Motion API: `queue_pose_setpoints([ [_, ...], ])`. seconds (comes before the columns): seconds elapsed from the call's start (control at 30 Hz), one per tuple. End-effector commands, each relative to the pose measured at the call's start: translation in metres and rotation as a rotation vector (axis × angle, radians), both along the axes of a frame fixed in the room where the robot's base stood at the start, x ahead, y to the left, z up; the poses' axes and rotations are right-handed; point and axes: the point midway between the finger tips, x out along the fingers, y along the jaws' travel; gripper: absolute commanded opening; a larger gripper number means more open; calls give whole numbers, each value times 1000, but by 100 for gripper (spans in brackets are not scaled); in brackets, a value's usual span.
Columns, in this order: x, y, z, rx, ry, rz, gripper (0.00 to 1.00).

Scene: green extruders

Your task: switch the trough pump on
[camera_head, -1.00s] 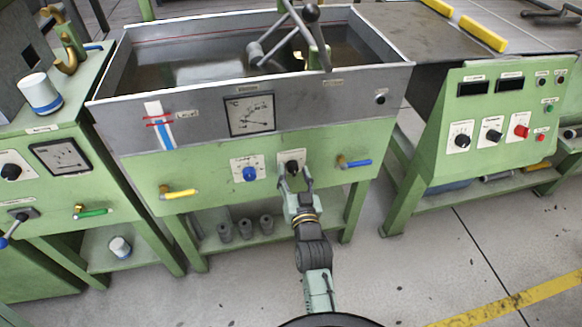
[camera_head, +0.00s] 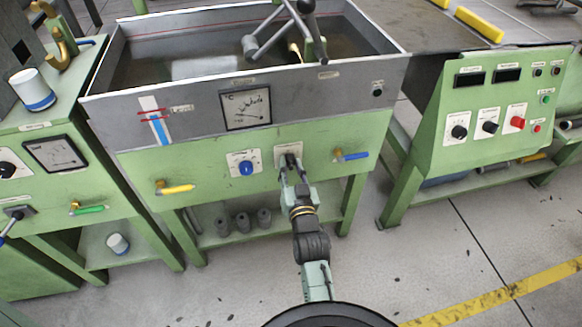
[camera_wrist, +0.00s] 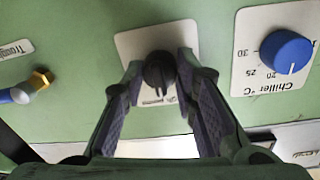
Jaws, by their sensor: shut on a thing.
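The trough (camera_head: 250,85) is a grey, water-filled basin on a green stand with a green front panel. On that panel a black rotary knob on a white plate (camera_head: 289,148) sits right of the blue chiller knob (camera_head: 246,168). My gripper (camera_head: 291,165) is at the black knob, its fingers around it. In the wrist view the black knob (camera_wrist: 159,72) lies between the fingertips of my gripper (camera_wrist: 160,75), its pointer mark toward the bottom of the picture. The plate's lettering is partly hidden by the fingers. The blue knob (camera_wrist: 286,52) is at the right there.
A blue-handled valve (camera_head: 350,155) is close right of my gripper, and a yellow-handled valve (camera_head: 175,188) is further left. A green control console (camera_head: 480,125) stands to the right. A green cabinet (camera_head: 50,150) stands left. Open floor lies in front.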

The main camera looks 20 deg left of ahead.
Motion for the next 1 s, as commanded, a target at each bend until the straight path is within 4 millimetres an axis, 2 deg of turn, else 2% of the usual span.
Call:
queue_pose_setpoints([
  [0.13, 0, 0, 0, 0, 0, 0, 0],
  [0.53, 0, 0, 1, 66, 44, -1, 0],
  [1.0, 1, -1, 3, 392, 262, -3, 0],
])
